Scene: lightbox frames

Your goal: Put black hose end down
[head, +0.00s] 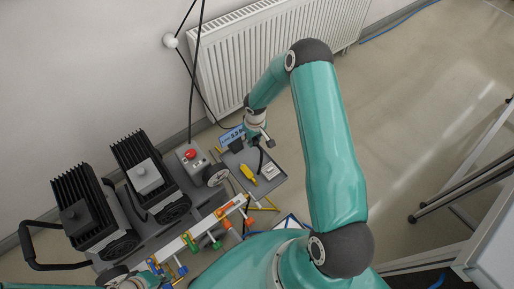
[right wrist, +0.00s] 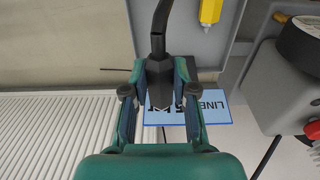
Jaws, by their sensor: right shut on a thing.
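My right gripper (head: 262,140) is at the far end of the grey tray (head: 272,184) in the head view. In the right wrist view, the right gripper (right wrist: 159,91) is shut on the black hose end (right wrist: 159,72), with one finger on each side. The black hose (right wrist: 158,20) runs from it toward the top of that view. I cannot tell whether the hose end touches anything below. My left gripper (head: 118,277) is at the lower left of the head view, partly cut off, and its fingers are not clear.
A blue label (head: 231,134) lies behind the right gripper. A yellow tool (head: 247,174) lies on the tray. A red button box (head: 190,155) and black finned units (head: 85,212) stand to the left. Coloured valves (head: 190,242) line the front. A radiator (head: 250,55) is behind.

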